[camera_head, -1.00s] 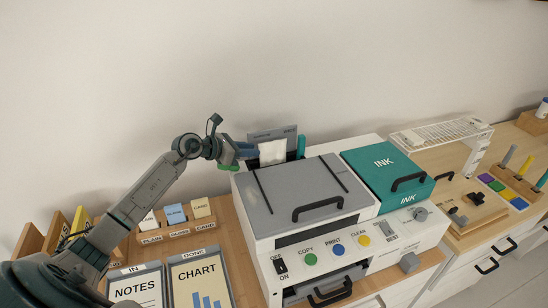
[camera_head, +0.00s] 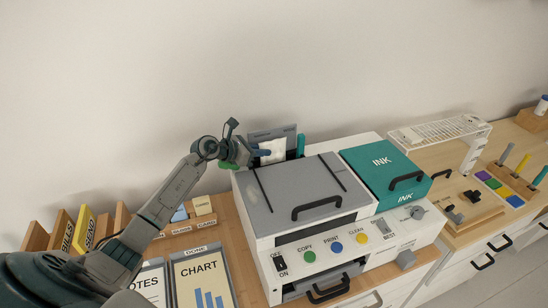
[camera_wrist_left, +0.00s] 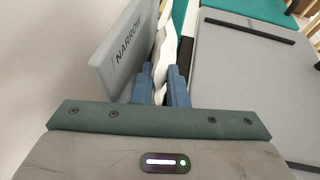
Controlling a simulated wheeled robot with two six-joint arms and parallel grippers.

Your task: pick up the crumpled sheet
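The crumpled sheet (camera_head: 273,150) is white and stands upright at the back of the printer, in front of a grey plate (camera_head: 283,133). In the left wrist view the sheet (camera_wrist_left: 166,45) runs down between my two blue fingers. My left gripper (camera_head: 266,153) reaches it from the left, and its fingertips overlap the sheet in the head view. In the left wrist view the left gripper (camera_wrist_left: 161,72) has one finger on each side of the sheet, with little room between. Whether they press on it I cannot tell. My right gripper is not in view.
The printer (camera_head: 300,195) has a grey lid and front buttons. A teal ink cover (camera_head: 385,165) is to its right. A teal upright piece (camera_head: 300,146) stands close right of the sheet. The grey plate marked NARROW (camera_wrist_left: 122,55) is close left of the fingers.

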